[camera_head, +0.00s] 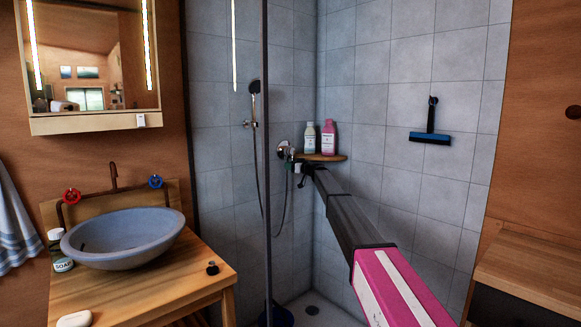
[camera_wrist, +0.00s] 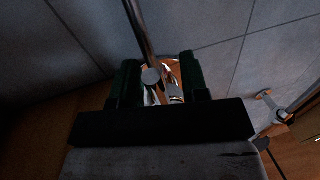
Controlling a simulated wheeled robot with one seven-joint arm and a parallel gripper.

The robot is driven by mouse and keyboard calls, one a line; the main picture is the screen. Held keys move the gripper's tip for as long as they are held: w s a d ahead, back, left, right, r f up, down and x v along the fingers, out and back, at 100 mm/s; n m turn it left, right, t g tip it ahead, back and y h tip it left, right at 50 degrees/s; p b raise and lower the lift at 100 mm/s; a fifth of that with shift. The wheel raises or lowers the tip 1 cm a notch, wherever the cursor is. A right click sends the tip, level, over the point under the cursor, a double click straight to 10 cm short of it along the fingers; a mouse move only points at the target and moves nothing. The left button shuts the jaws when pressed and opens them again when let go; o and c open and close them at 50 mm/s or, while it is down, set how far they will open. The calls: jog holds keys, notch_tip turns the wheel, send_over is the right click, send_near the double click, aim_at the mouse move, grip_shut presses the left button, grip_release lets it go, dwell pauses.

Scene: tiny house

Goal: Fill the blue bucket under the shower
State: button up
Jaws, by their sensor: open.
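The blue bucket (camera_head: 281,317) shows only in part at the bottom edge of the head view, on the shower floor; the dark door post hides some of it. The hand shower (camera_head: 254,88) hangs on the tiled wall, its hose looping down. The chrome shower mixer (camera_head: 284,149) is on the wall left of the corner shelf. My gripper (camera_head: 297,168) is at the mixer, just below the shelf. In the wrist view my gripper (camera_wrist: 159,68) is open, with chrome parts of the mixer (camera_wrist: 168,82) showing between its fingers. I cannot tell whether they touch.
A wooden corner shelf (camera_head: 325,157) with a white bottle (camera_head: 310,137) and a pink bottle (camera_head: 328,137) is close above my gripper. A dark post (camera_head: 266,200) edges the shower. A squeegee (camera_head: 430,130) hangs at right. The washbasin (camera_head: 123,240) stands left on a wooden counter.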

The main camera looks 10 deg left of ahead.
jog(key=shift+a, duration=0.1)
grip_shut()
jog(key=shift+s+a+r+m+y, duration=0.15)
jog(key=shift+s+a+m, duration=0.3)
jog(key=shift+m, duration=0.45)
jog(key=shift+s+a+r+m+y, duration=0.15)
jog(key=shift+s+a+m, duration=0.25)
jog(key=shift+m, duration=0.5)
jog(key=shift+d, duration=0.1)
grip_release()
jog(key=shift+s+d, duration=0.1)
jog(key=v, duration=1)
jog(key=shift+s+d, duration=0.15)
jog(key=shift+s, duration=0.2)
